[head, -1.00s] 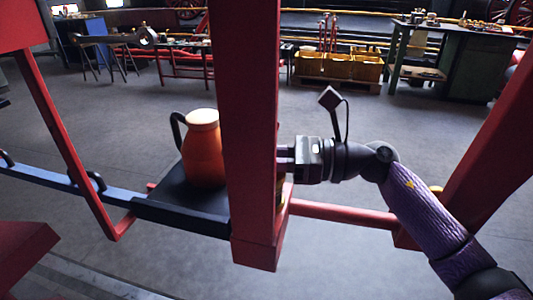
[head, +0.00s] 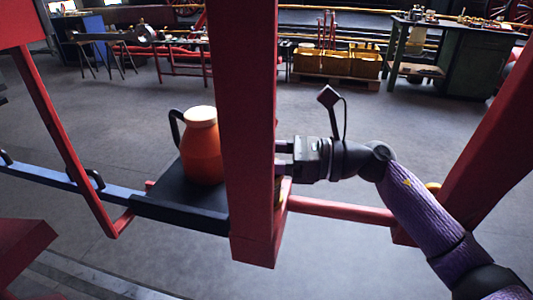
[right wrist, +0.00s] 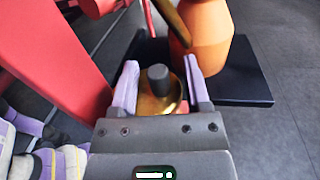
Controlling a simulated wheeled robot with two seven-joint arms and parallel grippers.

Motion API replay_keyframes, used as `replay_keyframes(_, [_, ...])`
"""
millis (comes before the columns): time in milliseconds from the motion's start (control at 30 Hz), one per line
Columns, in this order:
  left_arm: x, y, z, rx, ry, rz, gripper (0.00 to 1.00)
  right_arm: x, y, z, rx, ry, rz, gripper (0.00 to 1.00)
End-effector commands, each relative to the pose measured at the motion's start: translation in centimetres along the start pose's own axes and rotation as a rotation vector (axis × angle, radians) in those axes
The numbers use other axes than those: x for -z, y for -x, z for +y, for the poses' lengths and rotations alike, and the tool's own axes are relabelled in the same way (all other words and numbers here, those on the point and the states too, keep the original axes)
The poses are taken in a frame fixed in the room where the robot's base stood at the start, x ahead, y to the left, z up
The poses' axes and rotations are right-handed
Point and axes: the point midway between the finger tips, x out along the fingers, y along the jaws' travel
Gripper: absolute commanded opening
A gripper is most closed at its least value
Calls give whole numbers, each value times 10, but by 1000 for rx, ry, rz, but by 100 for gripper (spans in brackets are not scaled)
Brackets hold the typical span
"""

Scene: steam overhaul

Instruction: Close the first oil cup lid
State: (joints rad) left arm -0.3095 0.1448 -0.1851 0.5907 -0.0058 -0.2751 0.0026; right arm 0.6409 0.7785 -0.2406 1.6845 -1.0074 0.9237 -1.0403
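In the right wrist view, a round brass oil cup part (right wrist: 174,98) with a dark cylindrical knob (right wrist: 159,77) shows between my right gripper's fingers. My right gripper (right wrist: 160,75) is open, with one purple finger on each side of the knob and visible gaps between. A brass bar-like piece (right wrist: 177,22) slants above the cup; I cannot tell if it is part of a lid. In the head view my right gripper (head: 284,158) reaches left to the red post, which hides the cup and fingertips. My left gripper is not in view.
A red post (head: 248,130) stands directly left of my right gripper. An orange jug (head: 202,150) with a dark handle stands on a dark tray (head: 180,210) beyond it. A red bar (head: 340,211) runs below my arm. Workbenches and yellow bins (head: 338,65) are far back.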

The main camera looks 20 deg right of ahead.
Motion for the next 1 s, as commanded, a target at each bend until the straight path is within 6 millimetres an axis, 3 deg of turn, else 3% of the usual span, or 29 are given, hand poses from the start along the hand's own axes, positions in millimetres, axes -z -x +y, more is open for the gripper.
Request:
replay_keyframes(400, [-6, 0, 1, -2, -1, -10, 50, -3, 0, 1, 0, 52, 7, 60])
replay_keyframes(467, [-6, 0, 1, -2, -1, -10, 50, -9, 0, 4, -1, 173, 24, 60])
replay_keyframes(600, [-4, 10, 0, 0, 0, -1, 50, -31, -4, 28, -4, 726, 109, 60])
replay_keyframes(733, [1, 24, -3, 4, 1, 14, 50, -36, -6, 54, -2, 1252, 192, 60])
replay_keyframes(1000, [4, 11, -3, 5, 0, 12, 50, -37, 56, 55, -1, 1221, 195, 60])
